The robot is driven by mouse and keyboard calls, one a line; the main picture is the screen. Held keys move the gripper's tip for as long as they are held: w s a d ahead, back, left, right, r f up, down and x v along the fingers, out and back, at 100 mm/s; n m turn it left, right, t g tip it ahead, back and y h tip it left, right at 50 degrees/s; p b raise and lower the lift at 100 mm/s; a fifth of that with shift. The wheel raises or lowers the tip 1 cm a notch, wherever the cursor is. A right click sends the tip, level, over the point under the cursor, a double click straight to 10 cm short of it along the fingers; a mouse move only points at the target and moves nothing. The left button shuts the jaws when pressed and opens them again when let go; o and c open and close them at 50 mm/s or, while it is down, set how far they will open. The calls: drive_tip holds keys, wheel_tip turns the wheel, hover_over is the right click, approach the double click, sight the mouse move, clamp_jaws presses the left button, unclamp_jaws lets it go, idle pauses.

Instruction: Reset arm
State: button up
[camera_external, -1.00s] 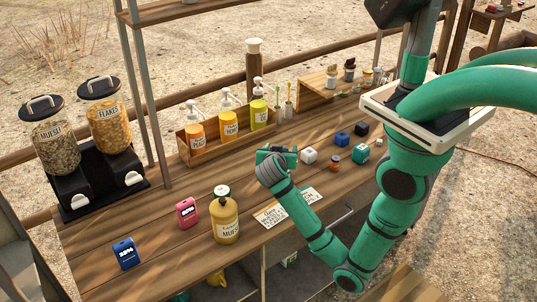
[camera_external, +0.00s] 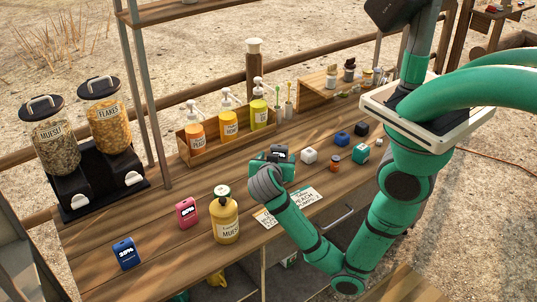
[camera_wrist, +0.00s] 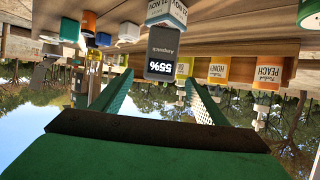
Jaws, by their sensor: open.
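My arm is bent over the wooden counter (camera_external: 150,235) in the external view. My gripper (camera_external: 279,168) is low over the counter, left of the white cube (camera_external: 309,156). In the wrist view its two green fingers stand wide apart, and the gripper (camera_wrist: 159,78) is open. A dark grey block marked 55% (camera_wrist: 166,53) shows between and beyond the fingertips. A dark block (camera_external: 279,152) also shows just behind the gripper in the external view. I cannot tell whether the fingers touch it.
Behind are a wooden box (camera_external: 208,149) of pump bottles and two cereal dispensers (camera_external: 106,118). Coloured cubes stand to the right.

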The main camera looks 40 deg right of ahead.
idle(0.6)
drive_tip(key=w+a+r+n+t+y, duration=0.1)
drive_tip(key=w+a+n+t+y, duration=0.1)
drive_tip(key=a+t+y, duration=0.4)
drive_tip(key=w+a+r+n+t+y, duration=0.1)
drive_tip(key=a+r+n+t+y, duration=0.15)
drive_tip(key=a+y, duration=0.55)
drive_tip(key=s+d+f, duration=0.3)
drive_tip(key=s+f, duration=0.1)
drive_tip(key=s, duration=0.1)
drive_tip(key=s+d+f+n+h, duration=0.1)
drive_tip(key=s+d+f, duration=0.3)
drive_tip(key=s, duration=0.1)
drive_tip(key=s+d+f+n, duration=0.1)
drive_tip(key=s+d+f, duration=0.2)
drive_tip(key=s+f, duration=0.1)
drive_tip(key=shift+s+d+f+g+h, duration=0.15)
drive_tip(key=shift+s+d+g+h, duration=0.2)
drive_tip(key=shift+s, duration=0.15)
drive_tip(key=s+d+f+n+g+h, duration=0.1)
drive_tip(key=s+d+f, duration=0.1)
drive_tip(key=s, duration=0.5)
drive_tip(key=s+d+f+n+g+h, duration=0.1)
drive_tip(key=s+d+f, duration=0.1)
drive_tip(key=s, duration=0.5)
drive_tip(key=shift+d+f+h, duration=0.15)
drive_tip(key=shift+d+h, duration=0.2)
drive_tip(key=shift+d, duration=0.45)
